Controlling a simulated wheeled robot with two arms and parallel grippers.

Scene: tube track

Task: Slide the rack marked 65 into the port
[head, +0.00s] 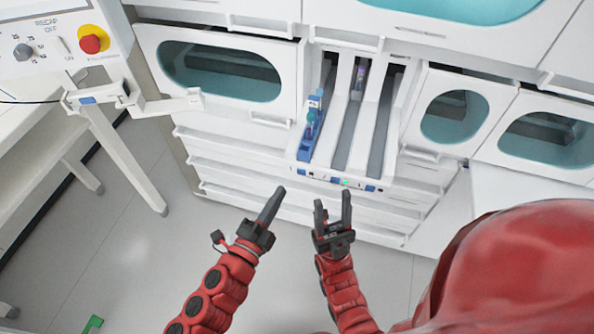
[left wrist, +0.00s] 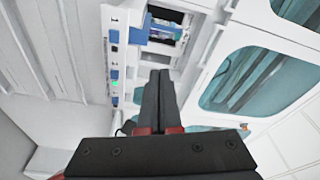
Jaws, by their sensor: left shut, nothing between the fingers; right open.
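A blue rack (head: 308,143) sits in the left lane of the port (head: 345,184), its front end near the lane's mouth; it holds at least one tube with a teal cap. The rack also shows in the left wrist view (left wrist: 162,38); I cannot read its number. My left gripper (head: 280,190) is shut and empty, below and in front of the port; its closed fingers show in the left wrist view (left wrist: 159,75), apart from the rack. My right gripper (head: 333,198) is open and empty, just in front of the port's front edge.
The port has three lanes; something sits deep in the middle lane (head: 359,75). A green light (head: 346,183) shows on the front strip. Windowed cabinets (head: 222,75) flank the port. A control box with a red knob (head: 91,43) is at upper left. The floor at left is mostly clear.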

